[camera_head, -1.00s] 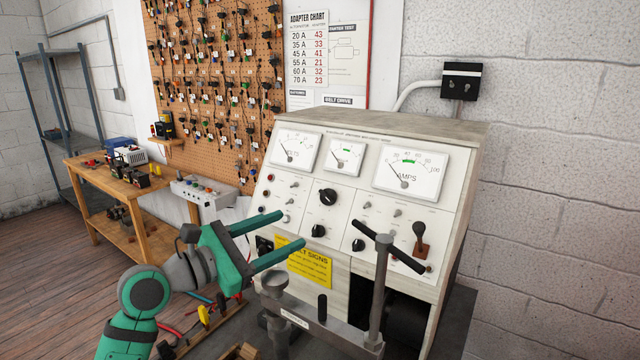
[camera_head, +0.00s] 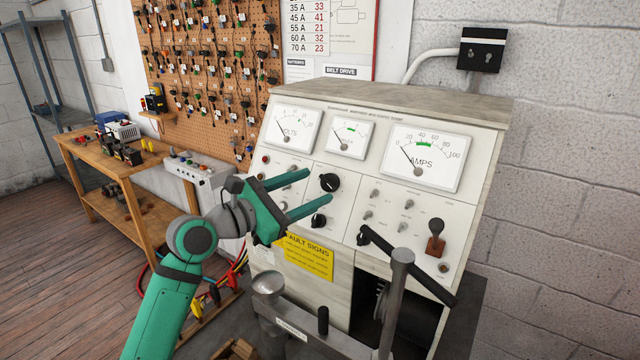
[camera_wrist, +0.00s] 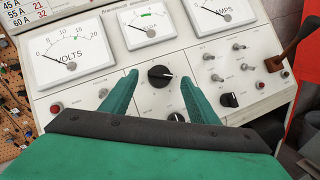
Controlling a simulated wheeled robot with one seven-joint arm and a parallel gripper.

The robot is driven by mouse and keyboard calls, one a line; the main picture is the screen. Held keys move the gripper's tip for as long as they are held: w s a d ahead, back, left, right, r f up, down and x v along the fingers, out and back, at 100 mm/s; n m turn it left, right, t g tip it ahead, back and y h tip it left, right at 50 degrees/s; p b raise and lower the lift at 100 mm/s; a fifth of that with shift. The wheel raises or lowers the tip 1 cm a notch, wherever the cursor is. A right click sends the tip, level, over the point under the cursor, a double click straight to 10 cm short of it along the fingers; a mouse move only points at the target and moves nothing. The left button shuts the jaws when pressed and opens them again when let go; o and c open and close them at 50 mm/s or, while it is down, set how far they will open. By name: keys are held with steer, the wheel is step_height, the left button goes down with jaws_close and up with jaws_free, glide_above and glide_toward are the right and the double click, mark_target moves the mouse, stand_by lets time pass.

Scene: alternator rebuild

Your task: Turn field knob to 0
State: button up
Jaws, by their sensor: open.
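A white test console (camera_head: 335,107) carries several black knobs, and I cannot read which label says field. The largest knob (camera_head: 329,182) sits upper middle on the panel. In the wrist view this knob (camera_wrist: 160,77) lies between my fingertips, with a pale mark pointing right. A smaller knob (camera_head: 318,220) is below it, and another knob (camera_head: 363,238) is lower right. My green gripper (camera_head: 319,186) is open and empty, its fingers pointing at the large knob; in the wrist view (camera_wrist: 160,84) they flank it. I cannot tell whether they touch it. The lower knob is partly hidden by one finger.
Volts and amps meters (camera_head: 424,157) line the console top. Toggle switches and a brown-based lever (camera_head: 436,238) are on the right. A grey clamp post with a black crossbar (camera_head: 408,265) stands in front at lower right. A wooden bench (camera_head: 92,170) is at left.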

mark_target(325, 182)
steer(key=shift+x, duration=1.85)
steer(key=shift+c, duration=0.6)
steer(key=c, duration=0.9)
steer(key=shift+c, duration=0.2)
steer(key=shift+n, duration=0.3)
steer(key=shift+s+d+n+t+y, duration=0.1)
steer(key=shift+n+t+y, duration=0.4)
steer(key=shift+n, duration=0.6)
steer(key=shift+s+d+n+t+y, duration=0.1)
steer(key=shift+n+t+y, duration=0.4)
steer(key=shift+n, duration=0.6)
steer(key=shift+a+n+t, duration=0.1)
steer(key=shift+n+t, duration=0.4)
steer(key=shift+n, duration=0.2)
